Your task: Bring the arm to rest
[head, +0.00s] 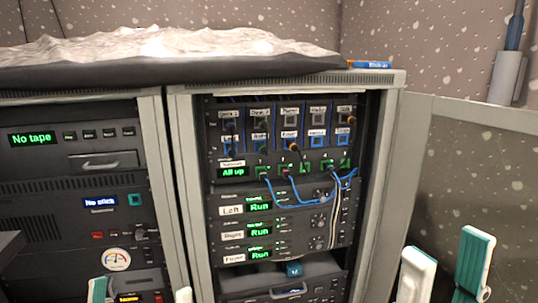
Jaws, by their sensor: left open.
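My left gripper (140,292) shows at the bottom left, its two fingertips wide apart, one teal and one white, with nothing between them. My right gripper (446,268) shows at the bottom right, its white and teal fingertips apart with nothing between them. The fader panel (212,142) in the right rack has several labelled columns with dark, grey and blue caps. Its green display (233,172) reads "All up". Both grippers are in front of the racks and low in the picture; whether they touch anything cannot be told.
The right rack (386,150) also holds three units showing "Run", blue and white cables (313,202) and an open-looking drawer (287,291). The left rack (70,205) shows "No tape" and a dial. A grey panel (465,165) stands at the right. A crumpled sheet (160,45) lies on top.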

